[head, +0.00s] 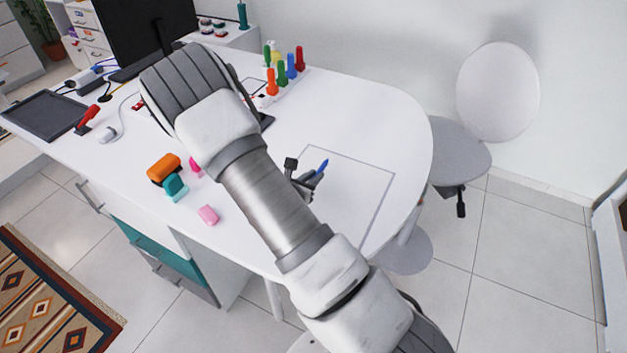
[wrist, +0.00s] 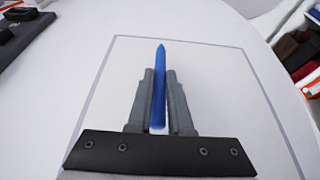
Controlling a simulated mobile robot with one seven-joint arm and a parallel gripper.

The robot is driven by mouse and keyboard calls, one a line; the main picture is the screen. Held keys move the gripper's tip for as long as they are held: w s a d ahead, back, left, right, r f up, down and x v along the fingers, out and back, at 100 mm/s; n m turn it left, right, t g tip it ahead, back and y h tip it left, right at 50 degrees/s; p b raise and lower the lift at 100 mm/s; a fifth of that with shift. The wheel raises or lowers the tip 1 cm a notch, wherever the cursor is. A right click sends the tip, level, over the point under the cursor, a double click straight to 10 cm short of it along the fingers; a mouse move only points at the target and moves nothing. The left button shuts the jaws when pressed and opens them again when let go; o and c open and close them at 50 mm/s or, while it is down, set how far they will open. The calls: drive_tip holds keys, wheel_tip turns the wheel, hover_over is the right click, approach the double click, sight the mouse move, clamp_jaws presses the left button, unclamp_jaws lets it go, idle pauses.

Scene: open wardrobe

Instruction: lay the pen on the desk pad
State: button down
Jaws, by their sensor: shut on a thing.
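A blue pen (wrist: 160,75) is between the two grey fingers of my gripper (wrist: 160,88), which is shut on it. Its tip sticks out past the fingertips. In the head view the blue pen (head: 322,166) shows at the end of my gripper (head: 312,180), partly hidden by my arm. The desk pad (head: 372,186) is a white rectangle with a grey outline on the right part of the desk. In the wrist view the pad (wrist: 215,75) lies beneath the pen and gripper. I cannot tell whether the pen touches it.
The white desk (head: 390,115) has several coloured markers (head: 288,70) at the back. An orange-and-black item (head: 164,168), a teal item (head: 175,187) and pink blocks (head: 208,215) lie left of my arm. A white chair (head: 460,150) stands to the right. The pad's surface looks clear.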

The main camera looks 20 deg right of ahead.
drive_tip(key=shift+f, duration=0.85)
drive_tip(key=shift+f, duration=0.1)
drive_tip(key=shift+f, duration=0.15)
drive_tip(key=c, duration=0.8)
unclamp_jaws()
drive_tip(key=shift+c, duration=0.2)
